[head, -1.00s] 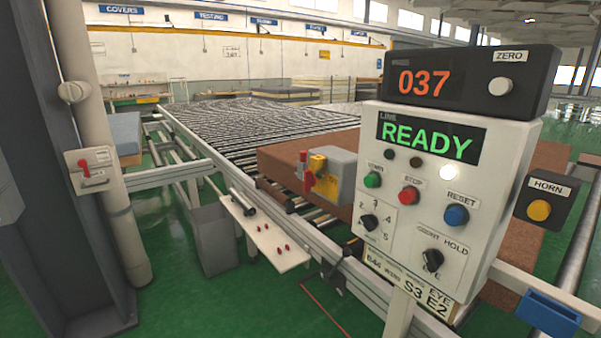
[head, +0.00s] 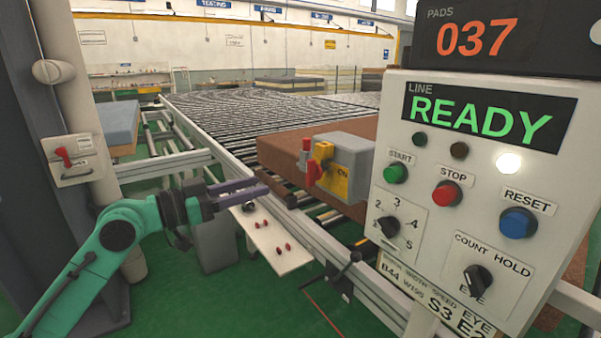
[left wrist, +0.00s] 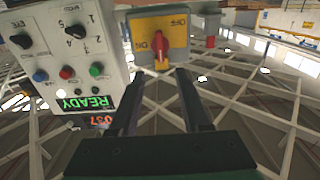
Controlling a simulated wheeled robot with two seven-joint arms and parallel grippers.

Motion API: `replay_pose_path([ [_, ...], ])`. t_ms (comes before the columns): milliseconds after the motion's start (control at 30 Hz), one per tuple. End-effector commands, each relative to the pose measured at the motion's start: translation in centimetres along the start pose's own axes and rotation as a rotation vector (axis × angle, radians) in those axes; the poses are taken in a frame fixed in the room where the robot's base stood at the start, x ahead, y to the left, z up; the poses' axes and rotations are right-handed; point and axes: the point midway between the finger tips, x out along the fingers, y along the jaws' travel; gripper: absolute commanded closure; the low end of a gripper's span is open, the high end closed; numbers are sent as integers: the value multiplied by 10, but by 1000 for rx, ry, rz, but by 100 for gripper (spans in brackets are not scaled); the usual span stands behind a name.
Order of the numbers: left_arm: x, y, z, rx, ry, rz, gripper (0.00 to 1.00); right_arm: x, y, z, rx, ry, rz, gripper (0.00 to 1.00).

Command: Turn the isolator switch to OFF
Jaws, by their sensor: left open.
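The isolator switch is a grey box (head: 345,150) with a yellow plate (head: 335,183) and a red handle (head: 312,173), at the middle of the head view beside the control panel. An ON label shows on the plate. The left wrist view shows the plate upside down, with ON and OFF labels and the red handle (left wrist: 161,50) ahead of the fingertips. My left gripper (head: 264,185) is open and empty, short of the switch and to its left. Its fingers (left wrist: 187,72) lie below the plate in the wrist view, apart from the handle. My right gripper is not in view.
The control panel (head: 470,170) with knobs, buttons and a READY display stands just right of the switch. A roller conveyor (head: 240,118) and brown pad (head: 275,150) lie behind. A white plate (head: 280,250) is below my gripper.

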Motion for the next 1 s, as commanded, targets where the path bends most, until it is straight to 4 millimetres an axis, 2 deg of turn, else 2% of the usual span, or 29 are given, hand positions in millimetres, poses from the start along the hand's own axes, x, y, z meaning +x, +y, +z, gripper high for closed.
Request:
replay_pose_path([
  [33,12,1,-8,-3,3,3,52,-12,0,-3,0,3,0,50],
  [100,32,1,-9,-3,4,3,52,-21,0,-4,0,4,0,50],
  [300,85,-1,-7,-4,3,0,52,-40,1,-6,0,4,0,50],
  [400,105,-1,-5,-4,2,-1,52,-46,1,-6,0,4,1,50],
  [533,118,-1,-2,-2,1,-2,52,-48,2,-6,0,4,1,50],
  [767,120,-1,0,-1,0,-3,52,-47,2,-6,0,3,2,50],
  [800,120,-1,0,-1,0,-3,56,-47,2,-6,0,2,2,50],
  [867,120,-1,0,-2,0,-3,79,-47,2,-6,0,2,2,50],
  [900,120,-1,0,-2,0,-3,95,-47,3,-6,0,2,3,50],
  [933,120,-1,0,-2,0,-3,100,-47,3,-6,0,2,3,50],
  [1000,120,-1,0,-2,0,-3,100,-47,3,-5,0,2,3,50],
])
